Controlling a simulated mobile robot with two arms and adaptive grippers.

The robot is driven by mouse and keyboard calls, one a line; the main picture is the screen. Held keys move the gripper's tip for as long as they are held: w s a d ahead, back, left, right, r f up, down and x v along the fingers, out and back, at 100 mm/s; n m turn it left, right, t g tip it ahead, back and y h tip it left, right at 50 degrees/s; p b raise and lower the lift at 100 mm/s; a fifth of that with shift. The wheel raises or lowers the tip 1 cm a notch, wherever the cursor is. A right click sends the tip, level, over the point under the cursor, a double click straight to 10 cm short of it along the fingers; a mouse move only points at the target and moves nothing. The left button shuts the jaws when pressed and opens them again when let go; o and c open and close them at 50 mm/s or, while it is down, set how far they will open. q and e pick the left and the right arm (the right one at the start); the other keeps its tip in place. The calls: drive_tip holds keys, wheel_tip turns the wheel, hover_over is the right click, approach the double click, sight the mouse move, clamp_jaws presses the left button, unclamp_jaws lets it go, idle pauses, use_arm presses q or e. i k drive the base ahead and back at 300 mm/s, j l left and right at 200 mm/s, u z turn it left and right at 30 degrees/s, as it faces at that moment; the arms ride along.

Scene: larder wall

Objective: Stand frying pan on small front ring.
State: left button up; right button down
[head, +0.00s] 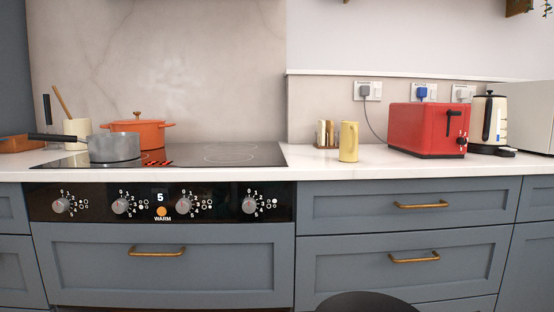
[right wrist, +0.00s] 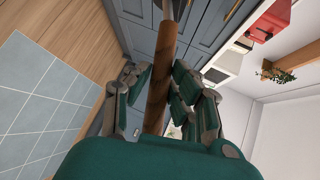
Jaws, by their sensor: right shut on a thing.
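The black glass hob (head: 200,157) is set in the worktop on the left in the head view. Faint ring outlines show on its bare right half; which front ring is the small one is hard to tell. My right gripper (right wrist: 160,85) is shut around a brown wooden handle (right wrist: 157,95) in the right wrist view. A grey metal end of the handle shows at the top edge. A dark rounded edge (head: 365,304) at the bottom of the head view looks like the frying pan, low in front of the drawers. My left gripper is not in view.
A grey saucepan (head: 115,148) stands on the hob's left front, its handle pointing left. An orange lidded pot (head: 150,134) stands behind it. Red marks glow beside them.

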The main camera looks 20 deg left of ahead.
sight(244, 160)
drive_tip(key=l+u, duration=0.45)
drive_tip(key=i+l+u, duration=0.1)
drive_tip(key=l+u, duration=0.75)
drive_tip(key=k+j, duration=0.05)
drive_tip(key=j, duration=0.05)
